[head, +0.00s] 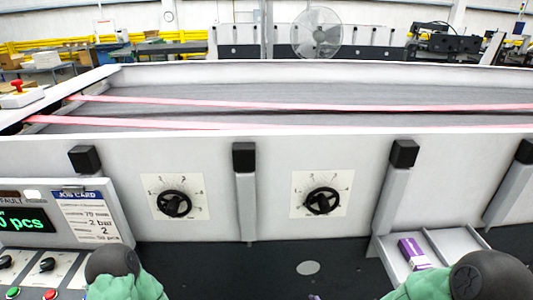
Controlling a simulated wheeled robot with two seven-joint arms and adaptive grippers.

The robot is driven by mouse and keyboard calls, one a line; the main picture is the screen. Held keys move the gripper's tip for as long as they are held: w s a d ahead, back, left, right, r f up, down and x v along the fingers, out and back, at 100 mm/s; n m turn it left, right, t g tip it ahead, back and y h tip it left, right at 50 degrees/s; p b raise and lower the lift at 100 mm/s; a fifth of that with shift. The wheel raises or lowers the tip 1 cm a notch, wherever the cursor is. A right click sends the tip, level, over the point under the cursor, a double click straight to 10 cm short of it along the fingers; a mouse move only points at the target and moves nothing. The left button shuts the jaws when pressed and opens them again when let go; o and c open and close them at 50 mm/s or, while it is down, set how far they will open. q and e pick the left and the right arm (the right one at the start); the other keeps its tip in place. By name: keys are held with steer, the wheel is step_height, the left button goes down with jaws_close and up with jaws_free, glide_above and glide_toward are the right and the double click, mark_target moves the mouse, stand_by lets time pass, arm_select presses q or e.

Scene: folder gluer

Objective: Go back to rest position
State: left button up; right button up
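Parts of my two arms, with green covers and dark round joints, show at the bottom edge, one at the lower left and one at the lower right. Neither gripper can be made out in the head view. In front of me stands the white side panel of the machine (270,185), with a left dial knob (174,204) and a right dial knob (321,201). A purple box (413,252) lies in a grey tray (455,243) at the lower right, partly beside my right arm.
A control panel (70,256) with a green display, job card (88,215) and buttons stands at the lower left. Pink belts (300,104) run across the machine. A red button (17,86) sits at the far left. The dark surface (250,268) between my arms is mostly clear.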

steer(key=s+a+f+m+g, duration=0.2)
steer(key=s+f+m+g, duration=0.2)
steer(key=s+f, duration=0.4)
steer(key=s+a+f+m+g+y, duration=0.1)
steer(key=s+f+m+g, duration=0.3)
steer(key=s+f, duration=0.4)
steer(key=shift+s+a+f+m+y, duration=0.3)
steer(key=shift+s+a+f+m, duration=0.1)
steer(key=shift+a+f+m, duration=0.4)
